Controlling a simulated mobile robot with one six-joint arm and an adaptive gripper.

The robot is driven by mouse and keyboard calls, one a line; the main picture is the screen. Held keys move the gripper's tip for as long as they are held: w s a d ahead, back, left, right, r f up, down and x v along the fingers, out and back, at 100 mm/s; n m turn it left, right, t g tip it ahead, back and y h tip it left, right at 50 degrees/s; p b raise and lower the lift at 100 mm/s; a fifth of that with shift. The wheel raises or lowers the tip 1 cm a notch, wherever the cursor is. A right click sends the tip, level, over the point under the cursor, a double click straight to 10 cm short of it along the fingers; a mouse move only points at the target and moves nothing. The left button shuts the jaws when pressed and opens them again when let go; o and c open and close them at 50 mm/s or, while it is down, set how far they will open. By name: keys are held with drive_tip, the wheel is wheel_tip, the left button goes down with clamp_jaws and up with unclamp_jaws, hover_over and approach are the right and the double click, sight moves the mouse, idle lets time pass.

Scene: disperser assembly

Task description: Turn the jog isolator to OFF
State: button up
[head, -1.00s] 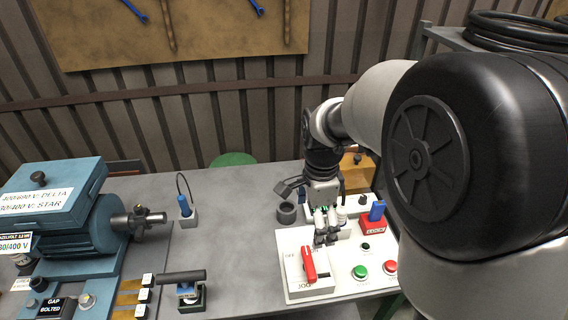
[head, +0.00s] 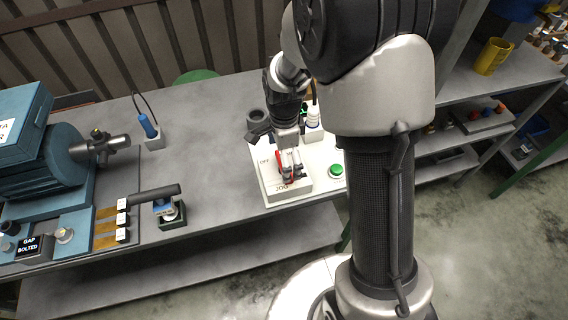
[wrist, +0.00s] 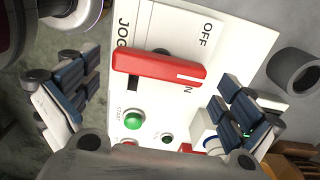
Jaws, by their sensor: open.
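The jog isolator (head: 272,191) is a pale box on the white control panel, marked JOG and OFF. Its red handle (wrist: 155,68) shows clearly in the wrist view, with a white mark at its right end beside a partly covered label ending in N. The OFF label lies above and to the right of that end. My gripper (head: 289,167) is over the isolator in the head view and partly hides the handle. In the wrist view my gripper (wrist: 152,100) is open, its dark-padded fingers wide apart on either side of the handle. I see no contact with it.
A green push button (head: 336,171) sits right of the isolator, and it also shows below the handle in the wrist view (wrist: 134,120). A grey cup (wrist: 294,72) stands near the panel. A blue motor (head: 45,150) and a black-handled device (head: 168,209) are to the left.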

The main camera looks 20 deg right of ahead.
drive_tip(key=shift+f, duration=0.9)
drive_tip(key=c, duration=0.8)
drive_tip(key=shift+o, duration=0.2)
